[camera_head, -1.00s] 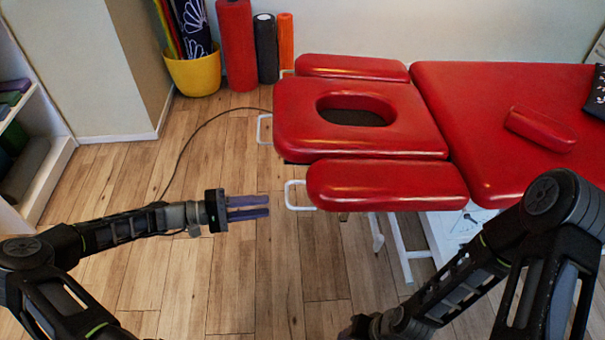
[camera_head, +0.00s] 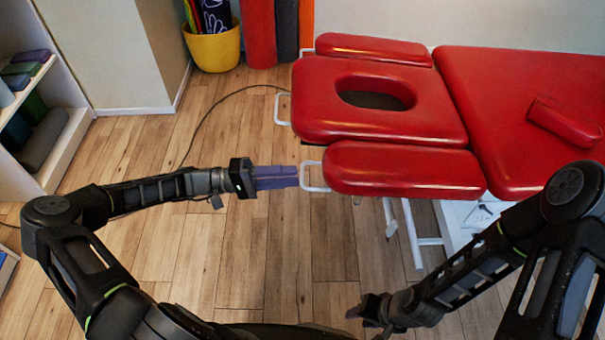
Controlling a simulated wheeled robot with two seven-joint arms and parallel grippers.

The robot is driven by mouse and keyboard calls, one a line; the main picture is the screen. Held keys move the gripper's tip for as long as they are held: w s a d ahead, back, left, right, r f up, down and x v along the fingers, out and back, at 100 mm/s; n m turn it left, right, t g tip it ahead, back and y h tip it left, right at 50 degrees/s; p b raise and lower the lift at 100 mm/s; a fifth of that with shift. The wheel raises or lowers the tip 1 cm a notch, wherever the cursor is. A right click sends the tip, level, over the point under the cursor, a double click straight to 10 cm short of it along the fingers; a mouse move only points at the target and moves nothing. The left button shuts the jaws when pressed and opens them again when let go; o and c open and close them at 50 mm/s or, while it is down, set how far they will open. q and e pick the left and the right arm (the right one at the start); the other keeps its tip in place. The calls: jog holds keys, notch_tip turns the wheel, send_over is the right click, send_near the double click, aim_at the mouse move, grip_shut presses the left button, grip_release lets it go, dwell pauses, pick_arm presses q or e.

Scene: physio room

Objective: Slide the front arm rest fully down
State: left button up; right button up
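The front arm rest (camera_head: 405,171) is a red padded bolster on the near side of the table's head end. It sits level, a little below the face section. A white loop handle (camera_head: 313,177) sticks out of its left end. My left gripper (camera_head: 296,177), with purple fingers, points right, its fingertips at the handle's left bar. I cannot tell whether they touch it, or whether there is a gap between the fingers. My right gripper (camera_head: 366,309) is low in the view, below the table, away from the arm rest; its fingers are unclear.
The red face section (camera_head: 320,115) with its oval hole and the far arm rest (camera_head: 375,49) lie behind. A red bolster (camera_head: 563,122) lies on the main table pad (camera_head: 500,90). A yellow bin (camera_head: 213,48) and rollers stand at the back wall.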

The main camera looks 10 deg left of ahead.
aim_at(302, 175)
pick_arm(q)
jog(key=x, duration=0.4)
grip_shut()
dwell(1.4)
